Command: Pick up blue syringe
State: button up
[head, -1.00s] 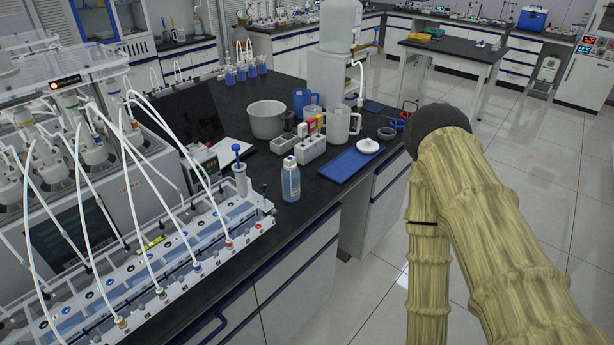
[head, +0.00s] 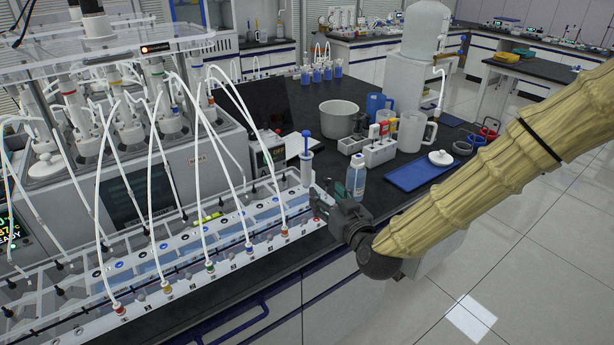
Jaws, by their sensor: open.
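The blue syringe (head: 306,158) has a blue plunger top and a pale barrel. It stands upright at the right end of the white reactor rack (head: 190,270), close to the bench's front edge. My gripper (head: 322,203) is open and empty. It is just below and right of the syringe in the picture, beside the end of the rack. I cannot tell whether it touches the rack. The lower end of the syringe is hard to make out.
A blue-labelled bottle (head: 356,177) stands right behind my gripper. A blue tray (head: 420,172), a grey pot (head: 339,119) and a white pitcher (head: 412,131) stand farther along the bench. White tubes (head: 222,150) arch over the rack to the left.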

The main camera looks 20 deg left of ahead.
jog(key=y, duration=0.1)
send_near(308, 161)
jog(key=shift+n+t, duration=0.3)
jog(key=shift+t, duration=0.1)
jog(key=p+x, duration=0.1)
jog(key=x, duration=0.4)
jog(key=shift+s+a, duration=0.15)
jog(key=shift+a, duration=0.05)
jog(key=shift+f+p+x, duration=0.15)
jog(key=shift+p+x, duration=0.3)
jog(key=shift+x, duration=0.65)
jog(key=shift+f+p+x, duration=0.2)
jog(key=shift+p+x, duration=0.25)
jog(key=shift+x, duration=0.6)
jog(key=shift+f+p+x, duration=0.15)
jog(key=shift+p+x, duration=0.3)
jog(key=shift+x, duration=0.65)
jog(key=shift+d, duration=0.1)
jog(key=c, duration=1)
jog(key=shift+o, duration=0.2)
jog(key=shift+r, duration=0.15)
jog(key=shift+r+b, duration=0.85)
jog(key=shift+r, duration=0.8)
jog(key=s+d+r+b, duration=0.1)
jog(key=s+d+b, duration=0.3)
jog(key=s, duration=1.1)
jog(key=shift+d+r, duration=0.25)
jog(key=shift+d, duration=0.4)
